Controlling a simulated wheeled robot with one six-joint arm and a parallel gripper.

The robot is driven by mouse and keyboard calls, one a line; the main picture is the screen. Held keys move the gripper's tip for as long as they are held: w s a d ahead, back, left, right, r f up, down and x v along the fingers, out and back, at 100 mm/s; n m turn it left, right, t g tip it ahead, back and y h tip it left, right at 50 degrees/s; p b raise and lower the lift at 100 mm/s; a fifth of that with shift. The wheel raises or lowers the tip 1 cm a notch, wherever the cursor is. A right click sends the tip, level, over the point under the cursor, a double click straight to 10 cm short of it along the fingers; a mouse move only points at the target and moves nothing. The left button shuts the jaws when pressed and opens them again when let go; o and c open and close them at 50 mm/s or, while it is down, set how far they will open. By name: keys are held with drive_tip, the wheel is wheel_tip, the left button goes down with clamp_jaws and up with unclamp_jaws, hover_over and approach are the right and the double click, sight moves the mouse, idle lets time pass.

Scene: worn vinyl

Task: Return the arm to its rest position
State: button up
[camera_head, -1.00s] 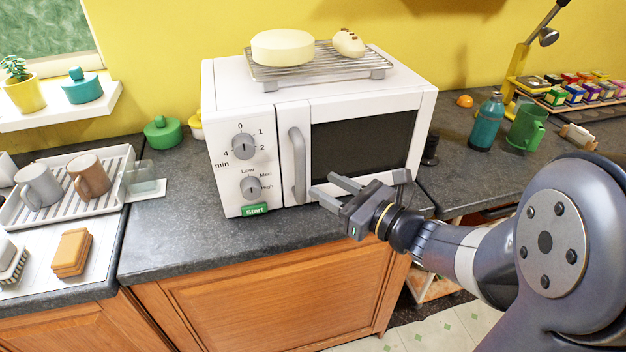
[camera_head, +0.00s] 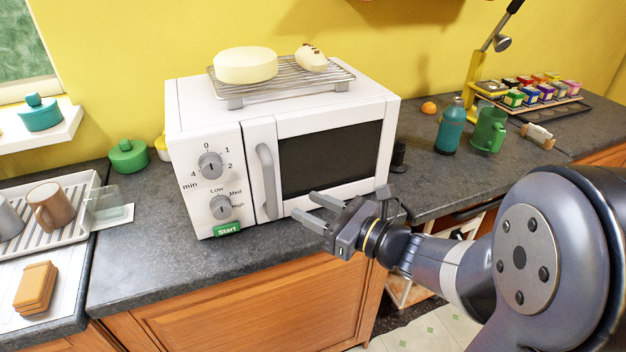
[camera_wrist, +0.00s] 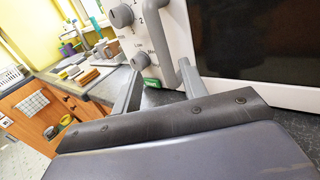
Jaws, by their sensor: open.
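My gripper (camera_head: 316,211) is open and empty in front of the white microwave (camera_head: 205,110). Its two grey fingers point left, toward the front of the microwave's lower edge. In the wrist view the open fingers (camera_wrist: 158,90) frame the green Start button (camera_wrist: 151,84) and part of the counter. I cannot tell how far the fingers are from the microwave front. The microwave door (camera_head: 330,158) looks shut, with its grey handle (camera_head: 267,180) upright left of the window. My arm reaches in from the right.
A wire rack (camera_head: 290,78) on the microwave holds a pale round block (camera_head: 245,65) and a small cream item (camera_head: 311,58). A teal bottle (camera_head: 450,127) and green mug (camera_head: 488,130) stand right. A dish rack (camera_head: 75,225) and sponges (camera_head: 36,288) lie left.

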sight(272, 190)
drive_tip(key=p+x, duration=0.1)
drive_tip(key=x, duration=1)
drive_tip(key=shift+s+d+r+p, duration=0.1)
drive_tip(key=shift+s+d+p, duration=0.25)
drive_tip(key=shift+s+d, duration=0.45)
drive_tip(key=shift+s, duration=0.25)
